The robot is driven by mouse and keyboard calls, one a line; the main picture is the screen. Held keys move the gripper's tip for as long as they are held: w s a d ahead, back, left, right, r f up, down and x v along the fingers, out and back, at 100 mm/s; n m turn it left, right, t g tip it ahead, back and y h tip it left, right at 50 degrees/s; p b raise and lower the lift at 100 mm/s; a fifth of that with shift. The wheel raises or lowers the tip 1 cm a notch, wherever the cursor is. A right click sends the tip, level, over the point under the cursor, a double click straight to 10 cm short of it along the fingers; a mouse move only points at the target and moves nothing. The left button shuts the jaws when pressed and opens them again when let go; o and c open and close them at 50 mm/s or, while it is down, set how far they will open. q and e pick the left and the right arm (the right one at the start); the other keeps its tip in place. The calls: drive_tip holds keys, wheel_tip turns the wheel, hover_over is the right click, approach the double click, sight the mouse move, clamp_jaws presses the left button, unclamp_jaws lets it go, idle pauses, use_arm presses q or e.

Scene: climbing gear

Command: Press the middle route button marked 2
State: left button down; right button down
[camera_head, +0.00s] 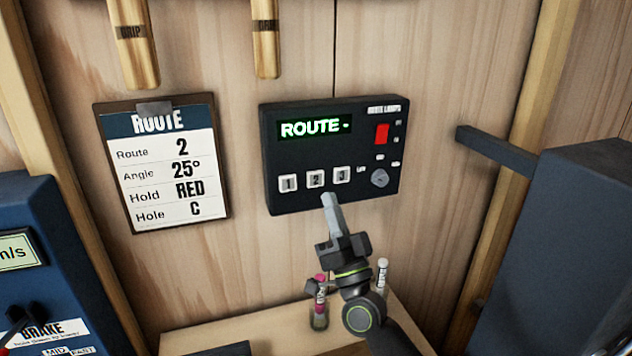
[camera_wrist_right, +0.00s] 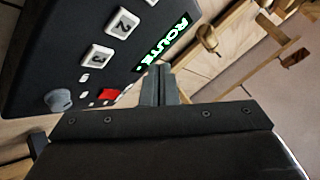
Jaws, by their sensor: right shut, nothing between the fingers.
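The black route panel (camera_head: 333,108) is fixed to the wooden wall. Its display (camera_head: 315,128) reads "ROUTE -" in green. White buttons 1 (camera_head: 288,183), 2 (camera_head: 316,179) and 3 (camera_head: 342,175) sit in a row below it. My right gripper (camera_head: 328,200) is shut and empty, its tip just below button 2 in the head view; I cannot tell whether it touches the panel. In the right wrist view the shut fingers (camera_wrist_right: 158,75) show beside the display, with button 2 (camera_wrist_right: 122,23) and button 3 (camera_wrist_right: 95,54) up to the left. My left gripper is out of view.
The panel also has a red switch (camera_head: 381,134) and a grey knob (camera_head: 379,177). A route card (camera_head: 163,167) reading Route 2 hangs left. Vials (camera_head: 319,318) stand on a wooden ledge below. A dark blue box (camera_head: 575,230) with a protruding bar is at right.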

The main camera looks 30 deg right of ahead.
sight(315, 173)
drive_tip(key=w, duration=0.2)
drive_tip(key=w+d, duration=0.1)
drive_tip(key=w, duration=0.2)
drive_tip(key=shift+b, duration=0.35)
drive_tip(key=shift+d, duration=0.1)
idle(1.6)
drive_tip(key=shift+w, duration=0.35)
drive_tip(key=shift+w+d, duration=0.15)
drive_tip(key=shift+w, duration=0.2)
idle(0.6)
drive_tip(key=shift+s, duration=0.1)
drive_tip(key=shift+s+a+p, duration=0.2)
drive_tip(key=shift+s+p, duration=0.15)
drive_tip(key=shift+s, duration=0.35)
